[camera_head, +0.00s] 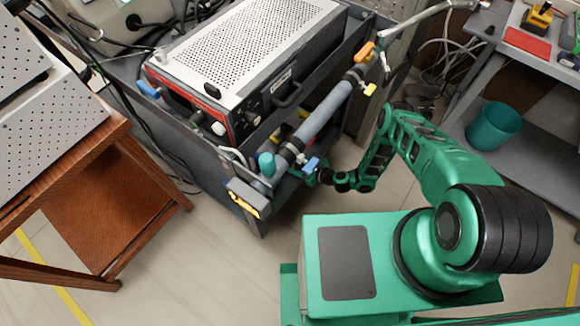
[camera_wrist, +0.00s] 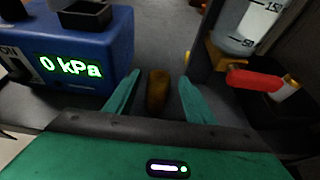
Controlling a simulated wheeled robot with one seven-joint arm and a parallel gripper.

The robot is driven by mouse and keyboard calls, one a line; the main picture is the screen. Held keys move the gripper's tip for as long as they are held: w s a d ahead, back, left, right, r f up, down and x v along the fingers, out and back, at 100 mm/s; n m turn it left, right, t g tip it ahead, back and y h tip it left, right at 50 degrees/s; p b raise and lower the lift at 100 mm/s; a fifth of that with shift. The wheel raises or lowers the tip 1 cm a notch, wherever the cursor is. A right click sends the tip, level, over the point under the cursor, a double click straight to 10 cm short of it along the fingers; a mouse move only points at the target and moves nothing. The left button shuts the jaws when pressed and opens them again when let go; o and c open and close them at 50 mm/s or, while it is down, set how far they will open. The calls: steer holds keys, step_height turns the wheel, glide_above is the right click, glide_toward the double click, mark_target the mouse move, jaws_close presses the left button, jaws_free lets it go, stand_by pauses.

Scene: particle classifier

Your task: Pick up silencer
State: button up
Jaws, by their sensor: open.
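A small brass-brown cylinder (camera_wrist: 157,90), which looks like the silencer, stands between the two green fingers of my gripper (camera_wrist: 159,78) in the wrist view. My gripper is open, with a dark gap on each side of the cylinder, and I see no contact. In the head view my gripper (camera_head: 314,176) is small and reaches into the lower part of the grey cart, below the long grey tube. I cannot make out the silencer there.
A blue box with a "0 kPa" display (camera_wrist: 72,62) stands close left of the fingers. A graduated clear vessel (camera_wrist: 245,22) and a red handle (camera_wrist: 252,80) are on the right. The grey tube (camera_head: 325,112) runs along the cart's front, with a silver instrument (camera_head: 250,45) behind it.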

steer(key=shift+x, duration=1.1)
steer(key=c, duration=1.2)
steer(key=shift+r, duration=0.15)
